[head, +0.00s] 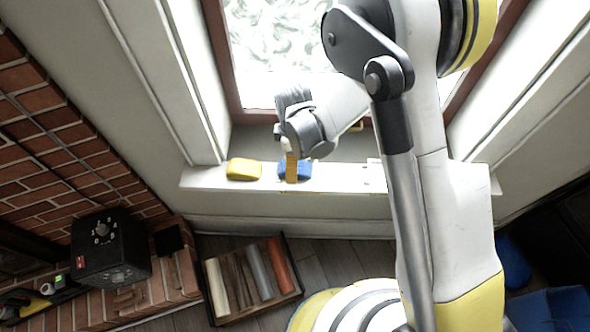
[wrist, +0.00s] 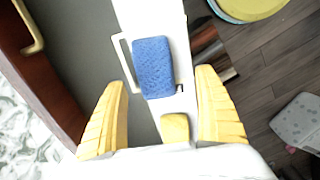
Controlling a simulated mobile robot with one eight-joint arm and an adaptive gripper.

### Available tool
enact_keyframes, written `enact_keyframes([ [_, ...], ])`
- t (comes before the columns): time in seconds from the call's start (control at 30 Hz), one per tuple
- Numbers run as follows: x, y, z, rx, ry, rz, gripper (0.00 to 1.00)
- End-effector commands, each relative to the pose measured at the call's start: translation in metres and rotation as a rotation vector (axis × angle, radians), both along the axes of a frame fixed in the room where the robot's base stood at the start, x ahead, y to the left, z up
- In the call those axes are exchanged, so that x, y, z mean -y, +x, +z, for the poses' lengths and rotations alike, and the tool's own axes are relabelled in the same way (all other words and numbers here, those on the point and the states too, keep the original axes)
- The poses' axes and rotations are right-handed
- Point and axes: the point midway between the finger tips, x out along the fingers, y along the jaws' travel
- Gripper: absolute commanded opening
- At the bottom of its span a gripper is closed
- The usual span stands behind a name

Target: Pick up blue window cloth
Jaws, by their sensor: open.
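The blue window cloth (head: 302,169) lies on the white window sill in the head view, partly hidden behind my gripper. In the wrist view the blue cloth (wrist: 153,67) is a textured blue rectangle on the white sill, ahead of the fingertips. My gripper (head: 291,170) points down at the sill in the head view. In the wrist view my gripper (wrist: 163,80) shows two yellow ribbed fingers spread wide, with nothing between the tips. The cloth lies beyond the fingers, in line with the gap between them. I cannot tell the exact height above it.
A yellow cloth or sponge (head: 244,169) lies on the window sill (head: 340,180) left of the blue cloth. A white frame-like item (wrist: 124,52) is beside the blue cloth. The window stands behind the sill. A crate of rolls (head: 297,292) and a black box (head: 110,247) are below.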

Motion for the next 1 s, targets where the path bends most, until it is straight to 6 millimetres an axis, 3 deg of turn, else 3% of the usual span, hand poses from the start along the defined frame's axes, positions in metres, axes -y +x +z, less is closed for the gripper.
enact_keyframes([
  [0.27, -0.006, 0.006, -0.044, 0.0, 0.0, 0.0, 0.82],
  [0.5, -0.006, 0.006, -0.045, 0.0, 0.0, -0.001, 0.82],
  [0.53, -0.006, 0.006, -0.045, 0.0, 0.0, -0.001, 0.77],
  [0.7, -0.006, 0.006, -0.045, 0.0, 0.0, -0.001, 0.3],
  [1.0, -0.006, 0.006, -0.044, 0.0, 0.0, -0.001, 0.3],
])
